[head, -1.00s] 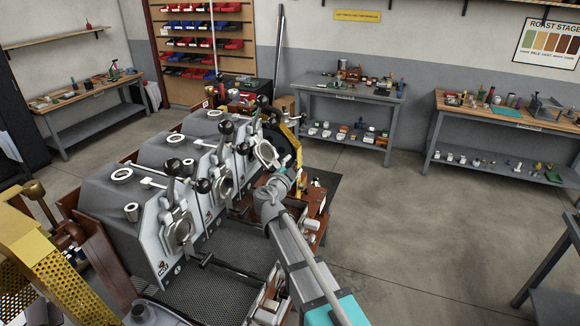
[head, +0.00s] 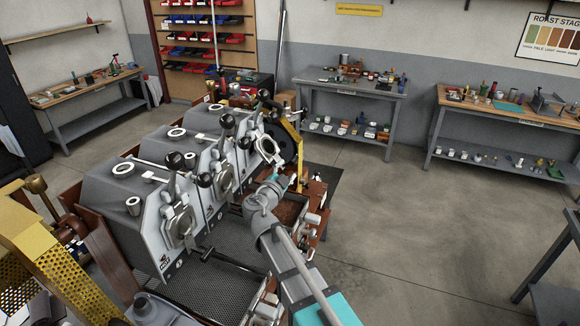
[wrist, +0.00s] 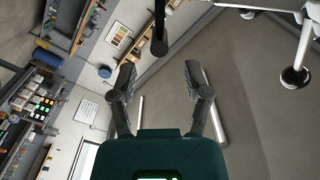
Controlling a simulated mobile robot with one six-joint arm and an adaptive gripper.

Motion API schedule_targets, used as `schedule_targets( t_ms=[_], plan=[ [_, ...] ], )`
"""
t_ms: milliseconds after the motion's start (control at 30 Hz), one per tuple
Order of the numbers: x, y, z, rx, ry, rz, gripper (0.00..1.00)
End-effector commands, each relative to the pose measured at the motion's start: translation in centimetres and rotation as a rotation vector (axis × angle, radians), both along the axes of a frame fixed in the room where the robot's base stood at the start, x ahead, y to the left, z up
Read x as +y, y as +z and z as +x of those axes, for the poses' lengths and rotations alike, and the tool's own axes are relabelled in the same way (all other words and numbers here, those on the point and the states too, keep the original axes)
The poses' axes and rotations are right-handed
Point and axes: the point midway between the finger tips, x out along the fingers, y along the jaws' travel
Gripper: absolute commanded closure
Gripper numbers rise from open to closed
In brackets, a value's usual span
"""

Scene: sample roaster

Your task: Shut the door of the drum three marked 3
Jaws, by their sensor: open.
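The roaster's three drums stand in a row in the head view.
The nearer drums' doors (head: 182,225) (head: 223,181) sit against their front plates. Black ball-ended levers (head: 205,180) stick out along the fronts. A yellow bracket (head: 297,140) stands beside the far drum. In the wrist view a black ball knob (wrist: 294,78) hangs at right.

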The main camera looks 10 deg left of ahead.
Motion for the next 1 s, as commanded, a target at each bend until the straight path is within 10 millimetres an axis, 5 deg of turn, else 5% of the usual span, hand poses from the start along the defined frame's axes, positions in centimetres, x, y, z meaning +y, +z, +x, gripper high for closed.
schedule_targets(
  t_ms=[633,1000],
  plan=[
    [0.5,-0.2,-2.0,0.004,0.013,0.0,0.38],
    [-1.9,-0.2,-2.4,0.004,0.01,-0.001,0.38]
  ],
)
